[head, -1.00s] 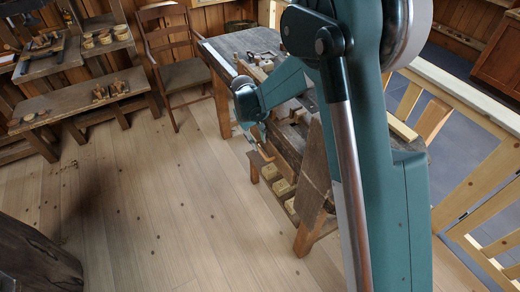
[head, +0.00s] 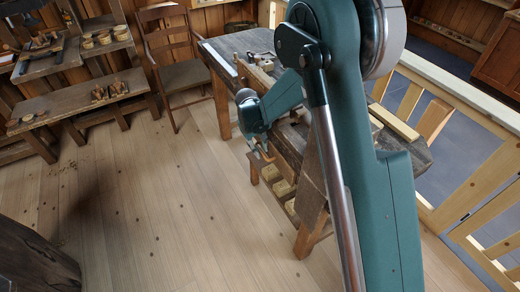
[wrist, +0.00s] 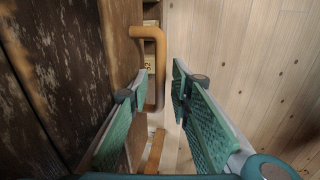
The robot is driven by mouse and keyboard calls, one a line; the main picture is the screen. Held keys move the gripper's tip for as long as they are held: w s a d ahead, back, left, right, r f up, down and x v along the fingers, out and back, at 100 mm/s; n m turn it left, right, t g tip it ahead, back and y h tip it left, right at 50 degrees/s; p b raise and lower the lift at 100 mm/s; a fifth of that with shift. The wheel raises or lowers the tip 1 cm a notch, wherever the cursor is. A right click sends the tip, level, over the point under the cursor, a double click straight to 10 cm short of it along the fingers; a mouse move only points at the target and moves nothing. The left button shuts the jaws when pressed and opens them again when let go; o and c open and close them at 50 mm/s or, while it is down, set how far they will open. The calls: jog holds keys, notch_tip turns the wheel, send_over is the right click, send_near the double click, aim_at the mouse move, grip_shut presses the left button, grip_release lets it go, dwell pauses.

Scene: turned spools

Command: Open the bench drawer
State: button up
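The workbench (head: 240,43) stands in the middle of the head view, partly behind my arm. A light-brown bar handle (wrist: 159,60) stands out from that front. My gripper (wrist: 161,72) is open, with its green fingers on either side of the handle. The left finger is between the handle and the front, and the right finger is apart from the handle. In the head view my gripper (head: 262,150) is low at the bench's near side. The drawer's edges cannot be made out.
Pale blocks (head: 283,188) sit on a low shelf under the bench. A chair (head: 180,75) stands at the bench's far left end. A low side bench (head: 75,102) with tools is at the left. A wooden railing (head: 480,190) is at the right. The plank floor (head: 150,210) is clear.

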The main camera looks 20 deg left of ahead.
grip_shut()
jog(key=shift+s+a, duration=0.1)
jog(key=s+a, duration=1.7)
jog(key=shift+s+a, duration=0.15)
jog(key=shift+o, duration=0.9)
grip_release()
jog(key=shift+r, duration=0.15)
notch_tip(320, 180, up, 12)
jog(key=s+a, duration=0.1)
jog(key=shift+s+a+f, duration=0.2)
jog(key=shift+s+a, duration=0.05)
